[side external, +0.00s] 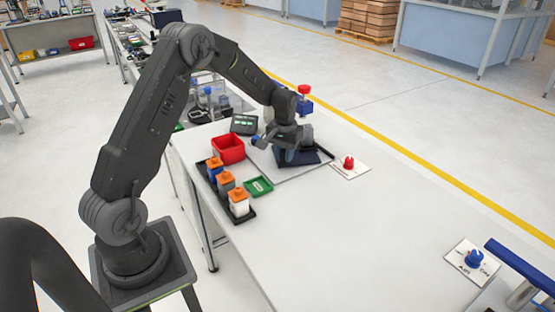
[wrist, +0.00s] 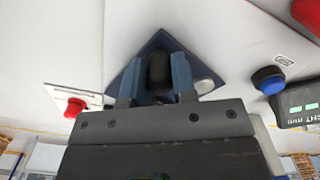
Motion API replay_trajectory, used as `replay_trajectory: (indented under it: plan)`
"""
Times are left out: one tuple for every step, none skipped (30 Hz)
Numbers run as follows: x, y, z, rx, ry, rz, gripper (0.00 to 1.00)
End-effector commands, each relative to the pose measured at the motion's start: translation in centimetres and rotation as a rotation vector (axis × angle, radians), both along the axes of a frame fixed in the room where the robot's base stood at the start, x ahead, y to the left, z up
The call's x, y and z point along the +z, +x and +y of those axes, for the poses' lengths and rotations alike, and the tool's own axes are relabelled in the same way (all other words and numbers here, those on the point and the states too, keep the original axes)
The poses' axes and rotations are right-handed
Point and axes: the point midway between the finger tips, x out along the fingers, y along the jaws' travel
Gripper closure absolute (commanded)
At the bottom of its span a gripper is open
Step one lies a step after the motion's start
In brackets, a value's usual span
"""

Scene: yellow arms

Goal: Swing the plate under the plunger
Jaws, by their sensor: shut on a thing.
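The dark blue plate (side external: 318,154) sits on a pale board on the table, and it also shows in the wrist view (wrist: 153,42). My gripper (side external: 288,157) is low over the plate. In the wrist view my gripper (wrist: 154,68) has its two fingers closed on a dark upright knob (wrist: 158,68) on the plate. What looks like the plunger, a red cap above a blue block (side external: 304,106), stands behind my wrist in the side view. Its lower part is hidden by my arm. A pale round disc (wrist: 205,86) lies beside the right finger.
A red button (side external: 348,162) on a white card is to the right. A red bin (side external: 228,148), a display box (side external: 244,124), a green tray (side external: 258,187) and orange-capped bottles (side external: 226,181) stand to the left. The front of the table is clear, with a blue button (side external: 474,258) far right.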

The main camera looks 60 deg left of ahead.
Motion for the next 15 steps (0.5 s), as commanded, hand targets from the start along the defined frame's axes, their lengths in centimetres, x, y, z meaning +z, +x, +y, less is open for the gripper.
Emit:
replay_trajectory:
  plan:
    - [0.01, 0.29, -0.11, -0.001, 0.001, -0.002, 0.83]
    - [0.03, 0.43, -0.15, 0.000, 0.001, -0.002, 0.84]
    - [0.04, 0.57, -0.21, 0.000, 0.001, -0.002, 0.84]
    - [0.04, 0.65, -0.25, 0.000, 0.001, -0.002, 0.84]
    - [0.05, 0.71, -0.28, 0.000, 0.001, -0.002, 0.84]
    - [0.05, 0.76, -0.31, 0.000, 0.001, -0.002, 0.84]
    - [0.06, 0.77, -0.32, 0.000, 0.001, -0.002, 0.84]
    - [0.07, 0.77, -0.32, 0.000, 0.001, -0.002, 0.84]
    - [0.07, 0.77, -0.32, 0.000, 0.001, -0.002, 0.84]
    - [0.07, 0.76, -0.32, 0.000, 0.001, -0.002, 0.84]
    - [0.07, 0.76, -0.32, 0.000, 0.001, -0.002, 0.84]
    - [0.08, 0.76, -0.32, 0.000, 0.001, -0.002, 0.84]
    - [0.08, 0.76, -0.32, 0.000, 0.000, -0.002, 0.84]
    - [0.08, 0.78, -0.33, 0.000, 0.000, -0.002, 0.84]
    - [0.08, 0.81, -0.33, 0.000, 0.000, -0.002, 0.84]
